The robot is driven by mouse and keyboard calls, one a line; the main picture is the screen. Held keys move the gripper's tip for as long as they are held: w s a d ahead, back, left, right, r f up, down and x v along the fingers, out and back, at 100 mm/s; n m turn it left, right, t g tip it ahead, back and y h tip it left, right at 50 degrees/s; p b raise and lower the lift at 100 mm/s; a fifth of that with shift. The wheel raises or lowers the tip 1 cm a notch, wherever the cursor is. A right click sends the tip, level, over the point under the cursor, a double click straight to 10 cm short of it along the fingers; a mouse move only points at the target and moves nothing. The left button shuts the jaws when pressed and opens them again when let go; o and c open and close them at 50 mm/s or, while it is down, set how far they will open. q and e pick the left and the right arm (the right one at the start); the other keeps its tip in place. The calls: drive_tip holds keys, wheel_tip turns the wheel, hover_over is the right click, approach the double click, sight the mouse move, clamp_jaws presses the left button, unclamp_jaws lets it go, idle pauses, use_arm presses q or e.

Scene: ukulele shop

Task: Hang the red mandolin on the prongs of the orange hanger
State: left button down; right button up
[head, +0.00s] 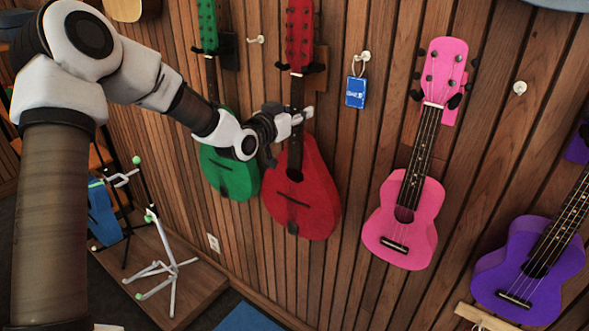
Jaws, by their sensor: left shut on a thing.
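The red mandolin (300,190) is upright against the slatted wood wall, body down and headstock up. My left gripper (300,117) reaches in from the left and is shut on its neck, just above the body. The orange hanger (321,58) shows as a reddish-orange strip behind and right of the headstock. Its dark prongs stick out on both sides at the headstock's lower end, where the neck begins. I cannot tell whether the headstock rests on the prongs or is only held there. My right gripper is not in view.
A green mandolin (230,172) hangs close to the left. A pink ukulele (402,215) and a purple ukulele (530,265) hang to the right. A blue tag (356,92) hangs from a wall hook. A stand (165,262) is on a wooden platform below left.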

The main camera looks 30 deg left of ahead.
sight(294, 102)
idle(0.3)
use_arm(q)
drive_tip(key=shift+w+a+r+p, duration=0.15)
drive_tip(key=shift+r+p, duration=0.3)
drive_tip(key=shift+r, duration=0.25)
drive_tip(key=shift+r+p, duration=0.45)
drive_tip(key=shift+r, duration=0.3)
drive_tip(key=shift+s, duration=1.35)
drive_tip(key=shift+s+a, duration=0.15)
drive_tip(key=shift+s, duration=1.1)
